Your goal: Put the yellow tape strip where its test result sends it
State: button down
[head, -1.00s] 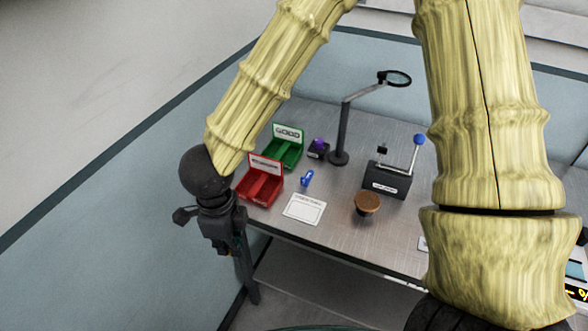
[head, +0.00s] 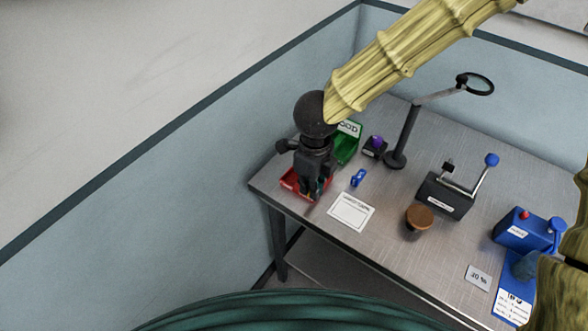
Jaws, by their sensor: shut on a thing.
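My gripper (head: 314,190) is dark and points down over the red bin (head: 291,184) at the table's left corner. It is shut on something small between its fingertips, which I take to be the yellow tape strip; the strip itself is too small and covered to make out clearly. The gripper hides much of the red bin and its label. I cannot tell whether the fingertips are inside the bin or above it. The green bin (head: 346,149), with a label reading partly "OOD", stands just behind and right, partly hidden by my arm.
On the table (head: 395,190) are a blue clip-like item (head: 358,178), a white card (head: 351,212), a brown round-topped object (head: 419,217), a magnifier stand (head: 402,140), a purple-topped block (head: 375,147), a black lever device (head: 444,195) and a blue device (head: 524,232).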

jog(key=p, duration=0.2)
send_over(293, 184)
jog(key=shift+s+f, duration=0.1)
jog(key=shift+f, duration=0.2)
notch_tip(293, 184, down, 4)
jog(key=shift+r+p, duration=0.2)
jog(key=shift+p, duration=0.65)
jog(key=shift+s+d+f, duration=0.1)
jog(key=shift+s+f, duration=0.05)
jog(key=shift+f, duration=0.4)
jog(key=shift+s+f, duration=0.15)
jog(key=c, duration=1.6)
grip_release()
jog(key=shift+f, duration=0.1)
jog(key=shift+w+f, duration=0.2)
jog(key=shift+r, duration=0.1)
jog(key=shift+w+r, duration=0.15)
jog(key=shift+r, duration=0.2)
